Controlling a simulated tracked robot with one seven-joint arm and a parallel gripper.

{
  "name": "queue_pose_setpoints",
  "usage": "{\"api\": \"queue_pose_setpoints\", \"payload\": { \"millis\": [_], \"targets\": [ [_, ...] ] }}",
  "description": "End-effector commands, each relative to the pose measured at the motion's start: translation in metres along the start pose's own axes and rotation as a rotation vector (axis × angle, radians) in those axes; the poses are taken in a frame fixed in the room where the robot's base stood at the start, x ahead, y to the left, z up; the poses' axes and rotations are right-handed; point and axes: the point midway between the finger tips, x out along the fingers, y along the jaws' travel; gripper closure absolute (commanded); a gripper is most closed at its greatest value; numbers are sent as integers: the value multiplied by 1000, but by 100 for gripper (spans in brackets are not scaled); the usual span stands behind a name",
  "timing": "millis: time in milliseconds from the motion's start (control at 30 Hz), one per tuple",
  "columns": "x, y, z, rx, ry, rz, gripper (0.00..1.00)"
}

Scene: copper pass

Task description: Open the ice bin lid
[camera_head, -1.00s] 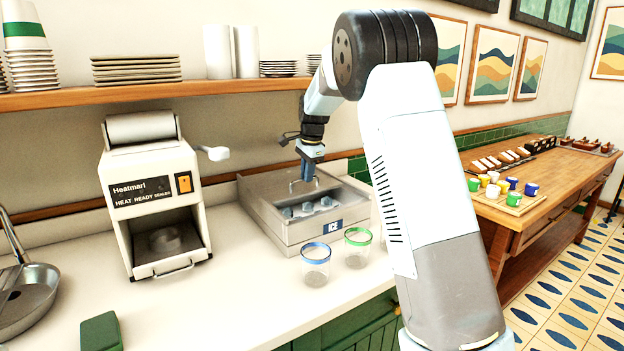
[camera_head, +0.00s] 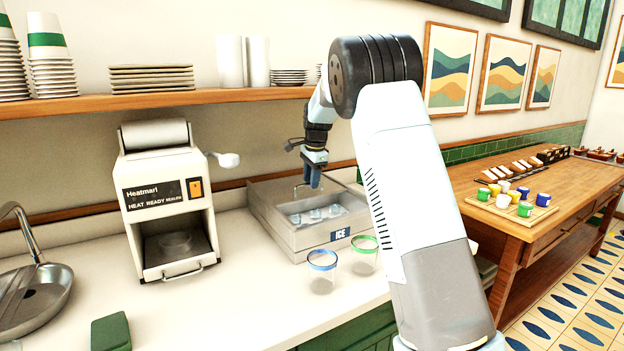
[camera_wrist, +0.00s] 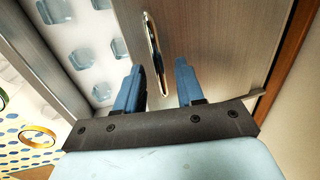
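The steel ice bin (camera_head: 288,238) stands on the white counter with an "ICE" label on its front. Its brushed metal lid (camera_wrist: 202,40) covers the back part. The front part is uncovered and clear ice cubes (camera_head: 315,215) show inside; they also show in the wrist view (camera_wrist: 78,53). The lid's chrome bar handle (camera_wrist: 151,40) stands up from the lid. My gripper (camera_head: 314,184) hangs over the lid by the handle. In the wrist view my gripper (camera_wrist: 160,68) is open, with the near end of the handle between its blue fingers, closer to the left one.
Blue-rimmed (camera_head: 322,271) and green-rimmed (camera_head: 364,256) glasses stand right before the bin. A heat sealer (camera_head: 168,205) stands to its left, and the wall with a shelf (camera_head: 200,98) is behind.

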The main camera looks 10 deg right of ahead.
Motion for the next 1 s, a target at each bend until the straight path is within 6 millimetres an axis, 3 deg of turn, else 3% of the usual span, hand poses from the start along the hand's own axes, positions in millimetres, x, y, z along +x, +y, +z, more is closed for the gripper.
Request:
{"api": "queue_pose_setpoints", "payload": {
  "millis": [367, 1000],
  "targets": [
    [-9, 0, 0, 0, 1, -1, 62],
    [-120, -1, -1, 0, 0, -1, 62]
  ]
}}
